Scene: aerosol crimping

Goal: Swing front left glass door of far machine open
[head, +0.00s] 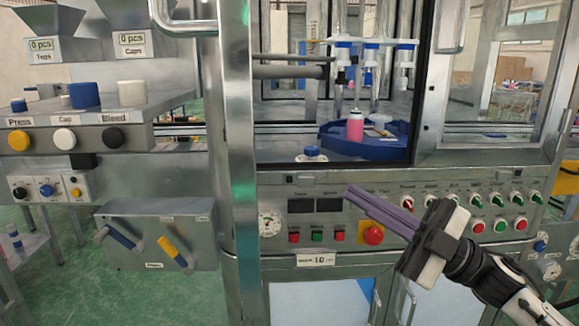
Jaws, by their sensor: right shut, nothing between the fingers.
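The machine's left glass door (229,130) shows as a tall metal frame seen nearly edge-on, standing out toward me at the left of the front opening. Its bar handle (185,28) is at the upper left, and the top of the door is cut off. My right gripper (352,194) comes in from the lower right, shut and empty, its purple fingers pointing up-left in front of the control panel (335,215). It is well to the right of the door and apart from the handle. My left gripper is out of view.
Inside the machine, a pink can (355,125) stands on a blue turntable (385,148). The right door (428,90), with its handle (451,22), borders the opening. A Press/Cap/Bleed button box (85,140) and a lever box (163,235) stand at the left.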

